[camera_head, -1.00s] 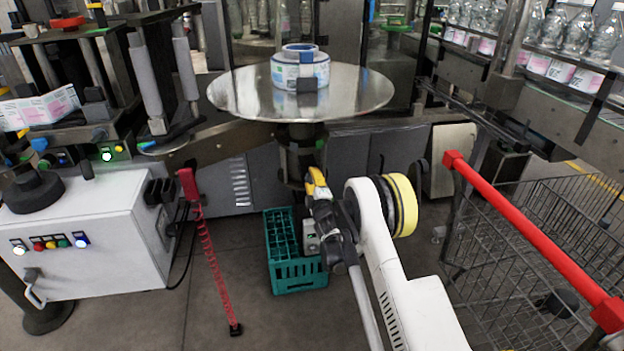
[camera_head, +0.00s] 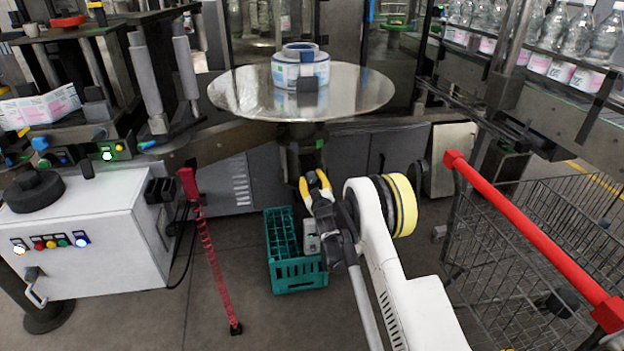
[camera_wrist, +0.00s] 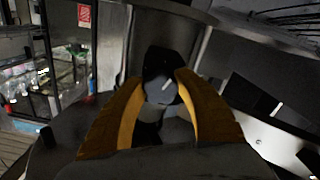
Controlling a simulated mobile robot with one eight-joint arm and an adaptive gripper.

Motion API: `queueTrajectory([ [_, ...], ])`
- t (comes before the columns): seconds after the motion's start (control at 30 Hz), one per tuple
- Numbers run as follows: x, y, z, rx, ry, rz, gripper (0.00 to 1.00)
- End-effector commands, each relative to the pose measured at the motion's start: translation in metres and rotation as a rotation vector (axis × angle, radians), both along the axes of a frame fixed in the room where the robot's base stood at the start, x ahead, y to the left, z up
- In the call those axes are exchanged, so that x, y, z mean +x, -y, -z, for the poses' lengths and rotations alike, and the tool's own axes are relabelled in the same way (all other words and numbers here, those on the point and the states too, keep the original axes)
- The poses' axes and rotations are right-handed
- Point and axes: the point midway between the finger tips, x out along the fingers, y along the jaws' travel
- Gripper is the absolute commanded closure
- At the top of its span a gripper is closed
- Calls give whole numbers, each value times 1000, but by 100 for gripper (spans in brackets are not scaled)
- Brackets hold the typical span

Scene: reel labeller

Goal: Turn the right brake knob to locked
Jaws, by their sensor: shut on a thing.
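A dark knob (camera_wrist: 163,64) with a grey round face and a pale slanted mark sits between my fingertips in the wrist view. I take it to be the right brake knob; no locked label is readable. My gripper (camera_wrist: 163,88) has its yellow fingers closed on the knob's two sides. In the head view my gripper (camera_head: 314,178) is below the round metal table, in front of its dark post (camera_head: 300,150). The knob cannot be made out there.
The round metal table (camera_head: 235,95) carries a label reel (camera_head: 301,72) above my gripper. A green crate (camera_head: 298,277) stands on the floor below. A wire cart with a red handle (camera_head: 530,235) is on the right. A white control box (camera_head: 90,240) is on the left.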

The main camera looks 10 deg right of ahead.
Motion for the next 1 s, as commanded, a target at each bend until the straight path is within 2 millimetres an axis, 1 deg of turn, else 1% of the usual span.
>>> queueTrajectory([
  [0.3, 1, -1, -1, 294, 2, -2, 93],
  [0.5, 0, -2, -1, 446, 2, -2, 93],
  [0.8, 0, -2, -1, 594, 2, -3, 93],
  [1.0, 0, -2, -1, 633, 2, -3, 93],
])
